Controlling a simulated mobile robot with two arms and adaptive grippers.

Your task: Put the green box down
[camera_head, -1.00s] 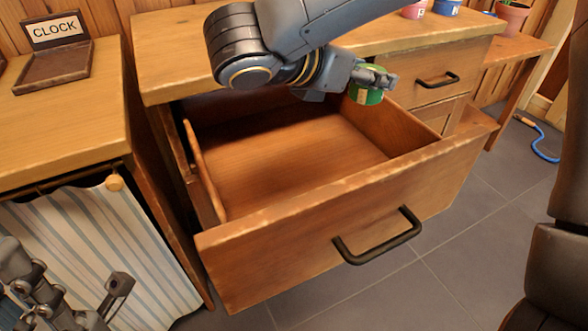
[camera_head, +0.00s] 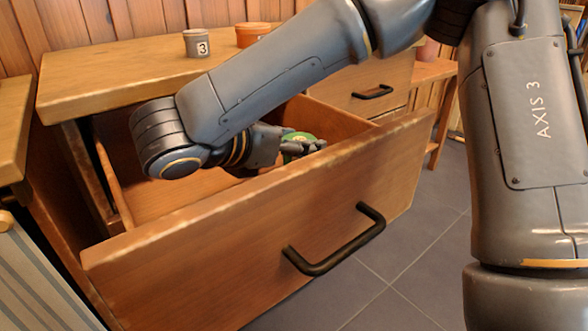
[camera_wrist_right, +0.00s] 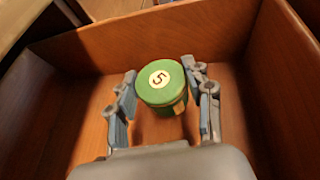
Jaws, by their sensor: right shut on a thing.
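The green box (camera_head: 299,137) is a short round tub; in the right wrist view its green top (camera_wrist_right: 160,82) carries a white disc with a "5". My right gripper (camera_head: 310,148) is shut on it, one finger on each side, as the right wrist view (camera_wrist_right: 164,98) also shows. The box is inside the open wooden drawer (camera_head: 240,230), toward its right end. Whether its base touches the drawer floor (camera_wrist_right: 65,120) cannot be told. My right forearm hides part of the drawer. My left gripper is out of view.
The drawer's front panel with a black handle (camera_head: 335,240) juts out over the grey tiled floor. A grey pot marked "3" (camera_head: 197,43) and an orange pot (camera_head: 252,35) stand on the cabinet top (camera_head: 110,75). The visible drawer floor around the box is clear.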

